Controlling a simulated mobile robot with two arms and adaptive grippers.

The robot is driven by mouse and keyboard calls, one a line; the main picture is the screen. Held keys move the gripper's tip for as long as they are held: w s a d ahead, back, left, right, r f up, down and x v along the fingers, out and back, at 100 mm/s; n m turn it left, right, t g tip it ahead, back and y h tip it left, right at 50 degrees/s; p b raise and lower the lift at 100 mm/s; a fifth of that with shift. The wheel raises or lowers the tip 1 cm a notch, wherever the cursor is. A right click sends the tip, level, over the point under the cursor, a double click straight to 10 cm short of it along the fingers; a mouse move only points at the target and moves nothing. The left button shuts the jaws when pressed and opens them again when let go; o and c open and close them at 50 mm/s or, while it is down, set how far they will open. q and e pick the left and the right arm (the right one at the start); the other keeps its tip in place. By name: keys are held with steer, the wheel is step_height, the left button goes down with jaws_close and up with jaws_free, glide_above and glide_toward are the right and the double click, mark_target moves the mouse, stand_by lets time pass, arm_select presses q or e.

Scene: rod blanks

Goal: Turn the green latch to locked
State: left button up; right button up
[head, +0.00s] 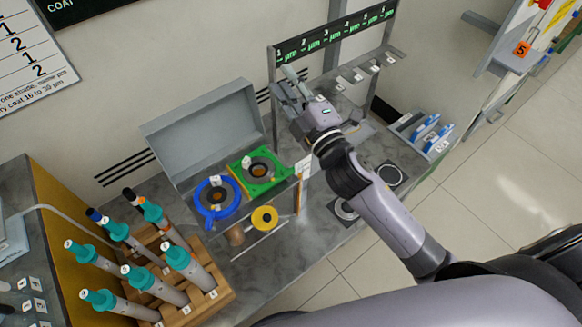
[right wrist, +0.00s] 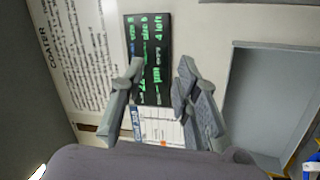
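The green latch piece (head: 279,173), a squarish green plate around a dark round opening, sits at the front of the grey open-lidded box (head: 205,130) in the head view. A blue ring (head: 208,213) with a small tab is left of it. I cannot tell the latch's turn position. My right gripper (head: 281,79) is above and behind the green piece, apart from it, pointing at the back wall. In the right wrist view its two fingers (right wrist: 160,82) are spread with nothing between them. My left gripper is not in view.
A wooden rack (head: 222,292) with several teal-capped rods stands at lower left. A yellow disc (head: 264,218) is in front of the green piece. A shelf frame (head: 271,95) with small numbered hooks rises near my right gripper. Blue-and-white items (head: 426,130) lie at right.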

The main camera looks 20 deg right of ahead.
steer(key=a+r+n+g+y, duration=0.2)
steer(key=a+r+n+y, duration=0.6)
steer(key=n, duration=0.4)
steer(key=s+a+n+g+y, duration=0.2)
steer(key=n+g+y, duration=0.2)
steer(key=n+y, duration=0.15)
steer(key=n+g+h, duration=1.3)
steer(key=n+g, duration=0.1)
steer(key=n, duration=0.6)
glide_toward(290, 169)
steer(key=p+x, duration=0.2)
steer(key=x, duration=0.7)
steer(key=shift+p, duration=0.35)
steer(key=shift+r, duration=0.1)
steer(key=shift+c, duration=0.3)
jaws_close()
